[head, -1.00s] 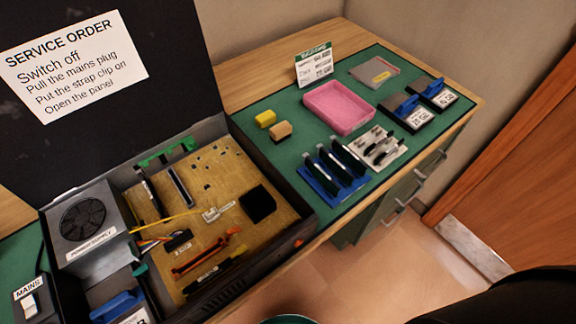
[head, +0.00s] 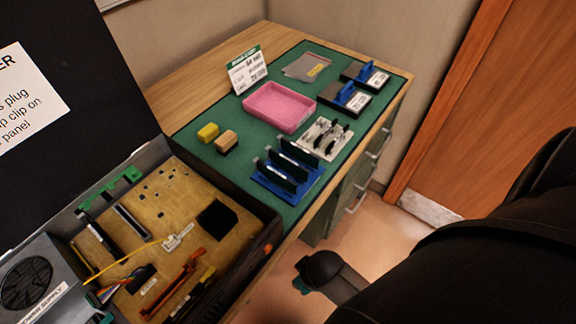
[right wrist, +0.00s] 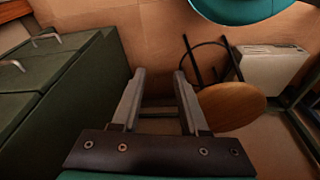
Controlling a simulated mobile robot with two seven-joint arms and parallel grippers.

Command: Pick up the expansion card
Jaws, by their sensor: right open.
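A blue rack (head: 272,186) stands near the front edge of the green mat and holds several dark upright boards (head: 290,164). They look like cards, but I cannot tell which one is the expansion card. The open computer case (head: 262,215) is at the left, with a tan board (head: 172,205) and slots inside. My right gripper (right wrist: 158,76) is open and empty in the right wrist view, low beside the green cabinet, over the floor. Part of my right arm shows below the bench front in the head view. My left gripper is not in view.
On the green mat (head: 205,171) are a pink tray (head: 281,108), a pale holder with dark tools (head: 325,138), two black modules with blue handles (head: 343,100) (head: 365,75), small blocks (head: 208,132) and a sign (head: 247,71). Green cabinet (right wrist: 65,95) and stool (right wrist: 232,105) stand near the gripper.

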